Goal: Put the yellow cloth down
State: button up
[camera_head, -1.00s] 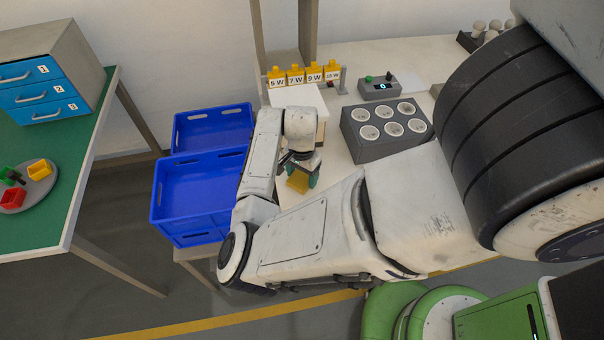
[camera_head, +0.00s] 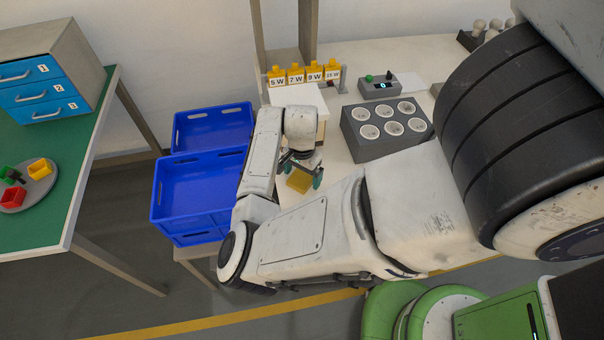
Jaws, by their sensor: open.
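The yellow cloth (camera_head: 299,181) shows as a small folded patch on the pale table top (camera_head: 342,172), partly hidden by my gripper. My gripper (camera_head: 302,178) points down right over the cloth. Its green-tipped fingers are spread apart, one on each side of the cloth, and do not appear to press on it. My arm hides part of the table around it.
A grey block with several round sockets (camera_head: 387,127) and a small control box (camera_head: 382,85) stand to the right. A white box (camera_head: 301,101) is behind my gripper. Blue crates (camera_head: 200,185) stand left of the table. Yellow wattage tags (camera_head: 304,74) line the back.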

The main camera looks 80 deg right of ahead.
aim_at(302, 176)
jog(key=d+r+n+h, duration=0.2)
jog(key=r, duration=0.6)
jog(key=d+r+n+h, duration=0.2)
jog(key=d+r, duration=0.1)
jog(key=r, duration=0.5)
jog(key=w+a+f+n+t, duration=0.1)
jog(key=w+a+f+n, duration=0.15)
jog(key=a+n, duration=0.5)
jog(key=w+a+f+n+t, duration=0.1)
jog(key=w+a+f+n, duration=0.1)
jog(key=a+f+n, duration=0.35)
jog(key=s+a+f+n+y, duration=0.1)
jog(key=s+a+n+y, duration=0.1)
jog(key=a, duration=0.6)
jog(key=s+a+f+n+g+y, duration=0.1)
jog(key=s+a+f+n, duration=0.1)
jog(key=a, duration=0.6)
jog(key=shift+s+a+f+n+y+b, duration=0.3)
jog(key=shift+s+a+n+y+b, duration=0.1)
jog(key=shift+s, duration=0.25)
jog(key=shift+f+b, duration=0.55)
